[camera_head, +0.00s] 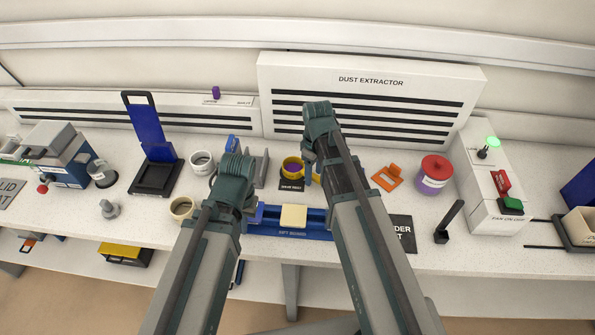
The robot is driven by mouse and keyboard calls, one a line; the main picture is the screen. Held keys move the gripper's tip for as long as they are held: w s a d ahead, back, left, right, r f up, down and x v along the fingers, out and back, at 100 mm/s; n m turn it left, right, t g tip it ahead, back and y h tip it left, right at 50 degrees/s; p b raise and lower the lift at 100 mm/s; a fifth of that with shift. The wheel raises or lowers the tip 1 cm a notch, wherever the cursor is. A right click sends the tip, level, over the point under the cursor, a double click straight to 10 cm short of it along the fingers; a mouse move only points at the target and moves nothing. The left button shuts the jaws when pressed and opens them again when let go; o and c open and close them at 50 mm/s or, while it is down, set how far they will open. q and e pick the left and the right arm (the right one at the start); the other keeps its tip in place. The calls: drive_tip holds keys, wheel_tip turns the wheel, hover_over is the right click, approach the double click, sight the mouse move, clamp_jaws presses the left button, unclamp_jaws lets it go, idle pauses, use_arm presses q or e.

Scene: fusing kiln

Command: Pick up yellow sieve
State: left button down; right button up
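The yellow sieve (285,173) is a round yellow ring with purple inside, on a small black labelled mat (291,186) mid-bench. My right gripper (309,174) points down at the sieve's right edge, and the arm hides part of that side. Whether its fingers touch or grip the rim is not clear. My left gripper (238,178) is left of the sieve, apart from it, above the bench. Its fingertips are mostly hidden by its own wrist, so its opening does not show.
A blue tray (266,232) with a cream block (293,216) lies in front of the sieve. Grey upright plates (261,168) stand left of it. An orange stand (388,178) and a red-lidded jar (435,171) are to the right. The dust extractor (371,82) stands behind.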

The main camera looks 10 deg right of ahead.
clamp_jaws()
use_arm(q)
drive_tip(key=shift+r, duration=0.15)
use_arm(e)
drive_tip(key=shift+r, duration=0.15)
